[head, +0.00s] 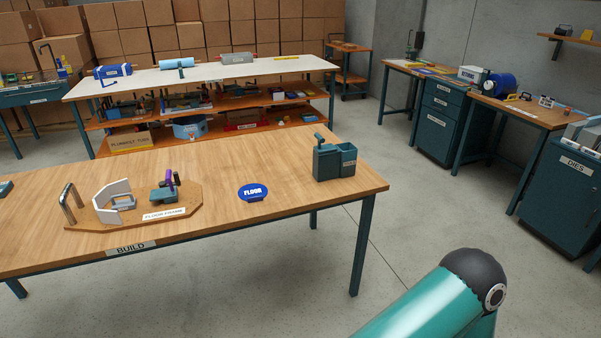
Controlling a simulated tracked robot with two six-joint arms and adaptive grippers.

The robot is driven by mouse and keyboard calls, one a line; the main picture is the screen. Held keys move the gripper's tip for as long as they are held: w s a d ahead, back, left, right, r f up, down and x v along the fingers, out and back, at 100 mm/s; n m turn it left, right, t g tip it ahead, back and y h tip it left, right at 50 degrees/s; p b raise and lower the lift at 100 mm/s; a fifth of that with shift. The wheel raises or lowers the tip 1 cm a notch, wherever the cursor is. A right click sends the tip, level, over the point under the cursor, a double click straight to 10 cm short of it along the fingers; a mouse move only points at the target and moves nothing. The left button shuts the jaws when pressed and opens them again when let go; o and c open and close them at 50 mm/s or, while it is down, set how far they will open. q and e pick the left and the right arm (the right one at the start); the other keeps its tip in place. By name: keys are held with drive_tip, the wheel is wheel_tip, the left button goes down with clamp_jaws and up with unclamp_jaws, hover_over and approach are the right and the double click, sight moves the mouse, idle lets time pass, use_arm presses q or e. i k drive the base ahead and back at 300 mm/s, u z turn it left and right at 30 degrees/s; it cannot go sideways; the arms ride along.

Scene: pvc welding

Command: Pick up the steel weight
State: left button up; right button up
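I cannot surely pick out the steel weight. On the wooden BUILD table (215,170) stands a wooden base (105,223) labelled FLOOR FRAME. A bent grey metal handle (68,203), white panels (112,194) and a dark green piece with a purple part (165,193) are on it. A blue FLOOR disc (253,193) is right of the base. A dark teal box (335,162) with a knob stands near the table's right end. Neither gripper is in view. A teal link with a black cap at bottom right looks like part of my arm.
A white-topped bench (210,70) with loaded shelves stands behind the BUILD table, before stacked cardboard boxes (230,30). At right are wooden-topped benches (520,112) and a DIES cabinet (556,200). The concrete floor (430,215) between them is clear.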

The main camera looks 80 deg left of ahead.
sight(125, 205)
drive_tip(key=z, duration=1.75)
drive_tip(key=i, duration=0.1)
drive_tip(key=u, duration=2.6)
drive_tip(key=i, duration=0.15)
drive_tip(key=u, duration=1.55)
drive_tip(key=i, duration=0.2)
drive_tip(key=u, duration=2.15)
drive_tip(key=k, duration=0.4)
drive_tip(key=u, duration=0.35)
drive_tip(key=i, duration=1.5)
drive_tip(key=z, duration=0.45)
